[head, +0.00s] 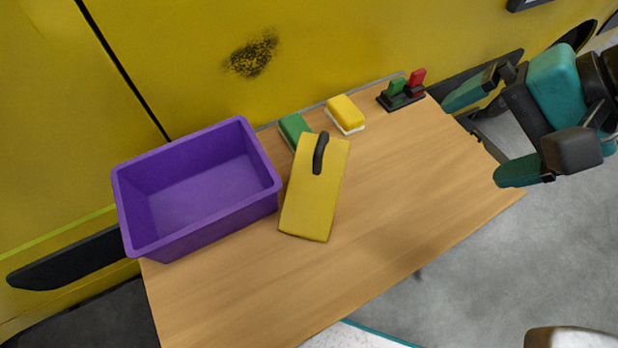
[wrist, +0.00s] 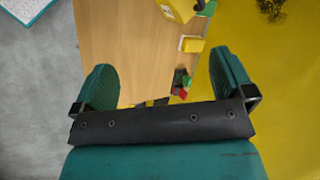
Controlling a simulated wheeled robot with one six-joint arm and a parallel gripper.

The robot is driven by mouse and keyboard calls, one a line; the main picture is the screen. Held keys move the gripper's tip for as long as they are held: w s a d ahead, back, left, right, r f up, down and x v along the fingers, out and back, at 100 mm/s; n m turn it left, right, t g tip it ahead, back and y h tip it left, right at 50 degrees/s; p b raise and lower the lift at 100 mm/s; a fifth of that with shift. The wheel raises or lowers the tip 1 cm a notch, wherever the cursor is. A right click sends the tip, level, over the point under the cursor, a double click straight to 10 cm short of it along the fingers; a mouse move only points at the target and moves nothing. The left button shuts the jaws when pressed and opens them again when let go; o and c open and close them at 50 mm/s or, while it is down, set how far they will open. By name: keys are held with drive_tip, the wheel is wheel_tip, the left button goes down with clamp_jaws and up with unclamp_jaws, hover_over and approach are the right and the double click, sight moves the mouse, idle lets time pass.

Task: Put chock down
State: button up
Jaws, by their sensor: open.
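The chock is a yellow wedge (head: 314,205) with a black handle, resting on the wooden table (head: 400,220) just right of the purple bin (head: 200,235). It lies close to the bin's right wall; I cannot tell if they touch. Part of the chock shows at the top of the wrist view (wrist: 178,8). My gripper (head: 482,140) is open and empty, off to the right of the table's right end, well apart from the chock. Its two teal fingers (wrist: 165,85) stand wide apart in the wrist view.
A green sponge (head: 293,128) lies partly behind the chock. A yellow sponge (head: 345,114) and a black base with green and red switches (head: 402,91) sit along the back edge. A yellow vehicle panel (head: 330,40) rises behind the table. The table's front right is clear.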

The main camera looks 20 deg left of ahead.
drive_tip(key=w+a+f+m+y, duration=0.1)
drive_tip(key=w+a+f+m, duration=0.2)
drive_tip(key=m, duration=0.4)
drive_tip(key=w+a+f+m+y, duration=0.1)
drive_tip(key=w+a+f+m, duration=0.15)
drive_tip(key=f+m, duration=0.35)
drive_tip(key=m+p, duration=0.1)
drive_tip(key=m, duration=0.2)
approach(327, 154)
drive_tip(key=a+f, duration=0.2)
drive_tip(key=shift+a+f+t+y, duration=0.3)
drive_tip(key=shift+a+f+t, duration=0.1)
drive_tip(key=shift+p+x, duration=0.95)
drive_tip(key=shift+x, duration=1.7)
drive_tip(key=shift+s+r, duration=0.1)
drive_tip(key=shift+r, duration=0.05)
drive_tip(key=c, duration=1.8)
